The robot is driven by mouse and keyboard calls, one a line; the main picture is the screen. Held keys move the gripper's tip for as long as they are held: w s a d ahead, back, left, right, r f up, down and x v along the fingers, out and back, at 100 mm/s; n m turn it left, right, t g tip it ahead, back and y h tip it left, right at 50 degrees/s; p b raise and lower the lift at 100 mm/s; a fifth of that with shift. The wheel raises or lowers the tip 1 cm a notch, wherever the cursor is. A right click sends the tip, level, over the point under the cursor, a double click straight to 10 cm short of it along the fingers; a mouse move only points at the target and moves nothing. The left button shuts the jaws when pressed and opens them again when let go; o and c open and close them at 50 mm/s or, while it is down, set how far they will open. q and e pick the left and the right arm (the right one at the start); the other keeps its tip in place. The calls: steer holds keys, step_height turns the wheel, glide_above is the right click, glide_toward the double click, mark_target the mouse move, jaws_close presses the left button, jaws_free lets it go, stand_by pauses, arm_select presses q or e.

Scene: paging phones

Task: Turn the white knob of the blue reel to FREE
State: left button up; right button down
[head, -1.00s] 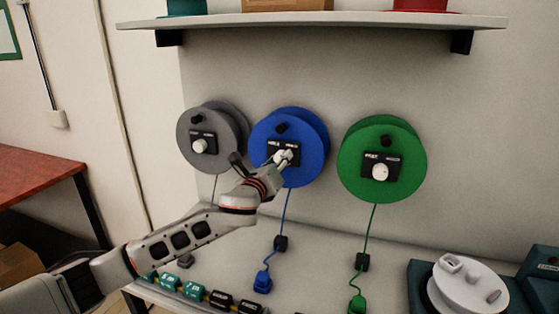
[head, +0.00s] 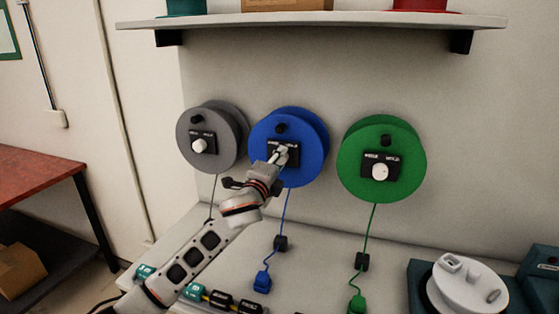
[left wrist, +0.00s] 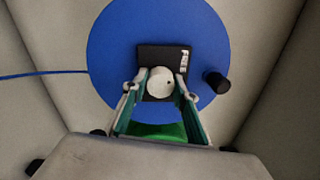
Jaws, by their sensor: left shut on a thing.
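The blue reel (head: 312,133) hangs on the wall between a grey and a green reel. It has a black plate (left wrist: 177,55) with white marks too small to read, and a black crank handle (left wrist: 216,82). My left gripper (head: 282,155) reaches up to the plate from below left. In the left wrist view its two fingers are shut on the white knob (left wrist: 160,82), one on each side. In the head view the fingers mostly hide this knob, so its setting cannot be read. My right gripper is not in view.
The grey reel (head: 183,150) is close on the left, the green reel (head: 352,165) on the right; each has its own white knob. A shelf (head: 330,20) runs above. Cords with plugs hang down to the bench, where a white round device (head: 470,287) stands.

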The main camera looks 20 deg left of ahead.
arm_select(q)
steer(key=shift+n, duration=1)
steer(key=o, duration=1.1)
steer(key=s, duration=1.2)
steer(key=shift+a+f, duration=0.2)
